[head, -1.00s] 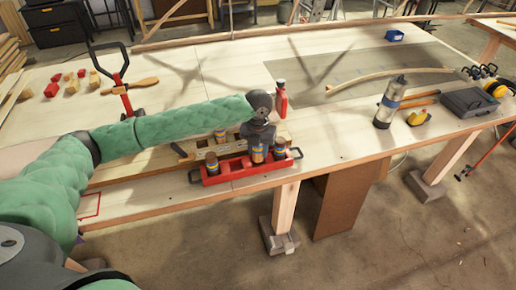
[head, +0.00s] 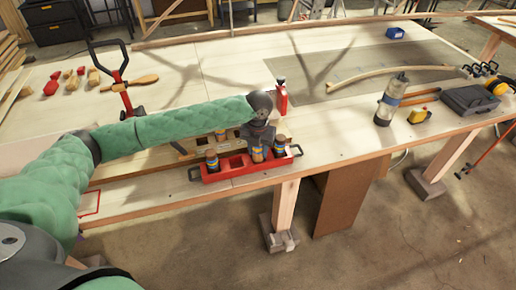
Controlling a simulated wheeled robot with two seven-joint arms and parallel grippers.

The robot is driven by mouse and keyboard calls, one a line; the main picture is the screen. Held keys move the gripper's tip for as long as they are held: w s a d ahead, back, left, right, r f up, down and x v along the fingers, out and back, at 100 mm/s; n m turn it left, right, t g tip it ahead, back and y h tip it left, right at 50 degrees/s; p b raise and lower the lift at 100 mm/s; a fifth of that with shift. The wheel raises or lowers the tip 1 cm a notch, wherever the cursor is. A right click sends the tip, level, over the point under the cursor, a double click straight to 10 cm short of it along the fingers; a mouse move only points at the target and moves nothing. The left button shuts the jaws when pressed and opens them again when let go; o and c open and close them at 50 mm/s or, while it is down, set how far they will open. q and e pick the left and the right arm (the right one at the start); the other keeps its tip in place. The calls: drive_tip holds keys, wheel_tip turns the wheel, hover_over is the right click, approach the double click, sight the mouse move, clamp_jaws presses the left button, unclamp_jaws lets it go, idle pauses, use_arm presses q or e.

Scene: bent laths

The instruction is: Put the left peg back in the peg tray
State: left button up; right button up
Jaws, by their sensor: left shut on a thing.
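The red peg tray (head: 237,174) lies near the front edge of the bench. My left gripper (head: 258,146) points down over the tray's right half and is shut on a peg (head: 258,155) with coloured bands. The peg is upright; its lower end is at the tray, and I cannot tell how deep it sits. Another peg (head: 212,161) stands in the tray's left end, and one more (head: 280,146) stands at the right end. The compartments between the left peg and the held one look empty. My right gripper is not in view.
Behind the tray are a wooden piece with another banded peg (head: 220,136) and a red bottle (head: 281,98). A red clamp-like tool (head: 123,90) stands at left. The bench between is clear.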

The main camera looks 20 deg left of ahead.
use_arm(q)
drive_tip(key=shift+f, duration=0.2)
drive_tip(key=shift+f, duration=0.15)
